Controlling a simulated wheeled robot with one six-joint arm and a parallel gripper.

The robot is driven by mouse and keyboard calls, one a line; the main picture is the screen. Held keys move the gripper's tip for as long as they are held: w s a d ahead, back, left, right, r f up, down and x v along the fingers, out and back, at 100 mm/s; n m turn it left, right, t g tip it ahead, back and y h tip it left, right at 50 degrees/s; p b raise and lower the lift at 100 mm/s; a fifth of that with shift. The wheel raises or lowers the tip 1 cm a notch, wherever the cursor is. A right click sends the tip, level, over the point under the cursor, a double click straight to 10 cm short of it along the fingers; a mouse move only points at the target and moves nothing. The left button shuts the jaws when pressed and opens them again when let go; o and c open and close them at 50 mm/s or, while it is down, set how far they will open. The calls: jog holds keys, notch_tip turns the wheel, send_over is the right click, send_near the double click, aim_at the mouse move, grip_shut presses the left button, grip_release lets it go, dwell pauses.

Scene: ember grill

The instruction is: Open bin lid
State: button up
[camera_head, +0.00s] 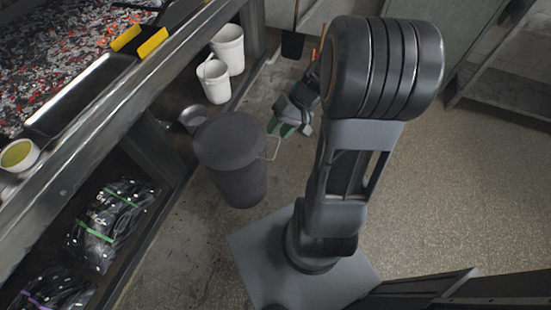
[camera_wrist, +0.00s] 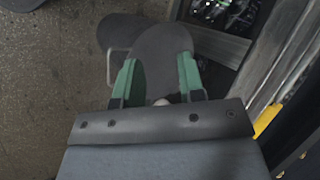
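The bin (camera_head: 230,183) is a dark grey round bucket on the floor beside the grill counter. Its flat lid (camera_head: 228,140) lies closed on top. A thin pale handle loop (camera_head: 275,148) sticks out from the lid's right side. In the wrist view the lid (camera_wrist: 160,40) appears as a dark disc beyond my fingers, with the handle (camera_wrist: 109,66) to the left of the left finger. My gripper (camera_head: 289,129) has green fingertips and is just behind and right of the handle. In the wrist view my gripper (camera_wrist: 158,62) is open, with nothing visibly held.
White buckets (camera_head: 228,48) and a metal bowl (camera_head: 193,118) stand on the low shelf behind the bin. The grill counter edge (camera_head: 100,125) runs along the left. Bagged goods (camera_head: 108,222) lie on a shelf below. Floor (camera_head: 460,190) is clear at right.

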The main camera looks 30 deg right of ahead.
jog(key=w+d+f+m+t+y+b, duration=0.15)
jog(key=d+f+b, duration=0.25)
jog(key=f, duration=0.4)
jog(key=w+d+f+m+t+y+b, duration=0.1)
jog(key=d+f+m+t+y+b, duration=0.2)
jog(key=f, duration=0.6)
jog(key=m+t+b, duration=0.1)
jog(key=t+b, duration=0.4)
jog(key=t, duration=0.1)
send_near(277, 148)
jog(key=shift+m+h, duration=0.25)
jog(key=b+x, duration=0.2)
jog(key=x, duration=0.8)
jog(key=shift+a+f, duration=0.1)
jog(key=shift+a, duration=0.05)
jog(key=shift+c, duration=0.4)
grip_shut()
